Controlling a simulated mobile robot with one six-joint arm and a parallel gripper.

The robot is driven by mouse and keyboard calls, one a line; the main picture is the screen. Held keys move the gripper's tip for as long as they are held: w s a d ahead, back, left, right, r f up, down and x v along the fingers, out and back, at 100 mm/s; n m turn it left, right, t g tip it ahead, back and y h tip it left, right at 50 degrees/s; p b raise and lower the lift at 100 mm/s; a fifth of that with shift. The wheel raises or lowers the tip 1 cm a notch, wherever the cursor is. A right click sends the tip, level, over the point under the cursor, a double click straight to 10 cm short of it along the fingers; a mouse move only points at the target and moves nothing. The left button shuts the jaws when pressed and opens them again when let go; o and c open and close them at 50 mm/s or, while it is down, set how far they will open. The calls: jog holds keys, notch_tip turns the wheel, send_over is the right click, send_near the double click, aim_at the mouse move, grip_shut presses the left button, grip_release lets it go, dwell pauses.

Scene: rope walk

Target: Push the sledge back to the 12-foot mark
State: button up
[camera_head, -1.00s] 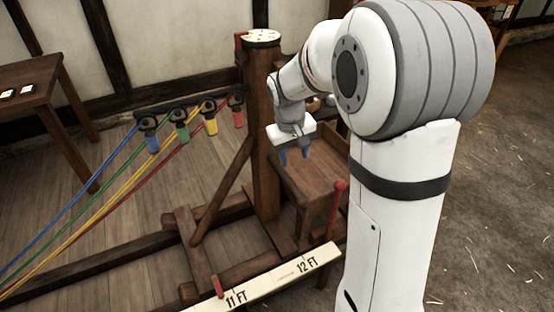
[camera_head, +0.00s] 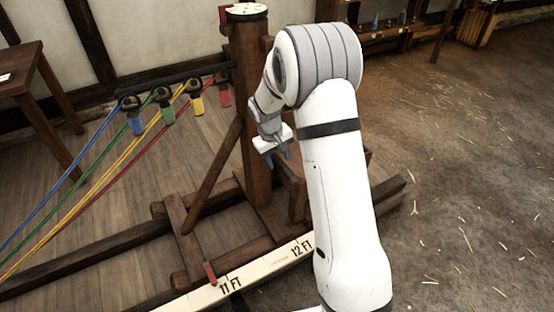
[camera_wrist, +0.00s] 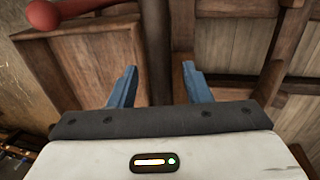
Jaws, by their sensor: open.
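The sledge is a dark wooden frame with an upright post (camera_head: 255,120), a diagonal brace and a crossbar of hooks. A red pointer (camera_head: 210,274) at its foot stands just left of the 11 FT lettering on the pale scale board (camera_head: 262,272). The 12 FT mark (camera_head: 301,248) lies further right, beside my arm. My gripper (camera_head: 278,156) is open and empty, pointing down just right of the post. In the wrist view its blue fingers (camera_wrist: 159,84) are apart above the sledge's brown woodwork (camera_wrist: 235,45). A red knob (camera_wrist: 45,14) shows at top left there; my arm hides it from the head view.
Blue, green, yellow and red ropes (camera_head: 100,185) run from the hooks toward lower left. A small table (camera_head: 22,65) stands at left. Straw-strewn floor (camera_head: 460,180) is open at right, with a low shelf (camera_head: 385,35) behind.

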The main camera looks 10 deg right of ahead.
jog(key=shift+f, duration=0.15)
jog(key=shift+c, duration=0.3)
grip_shut()
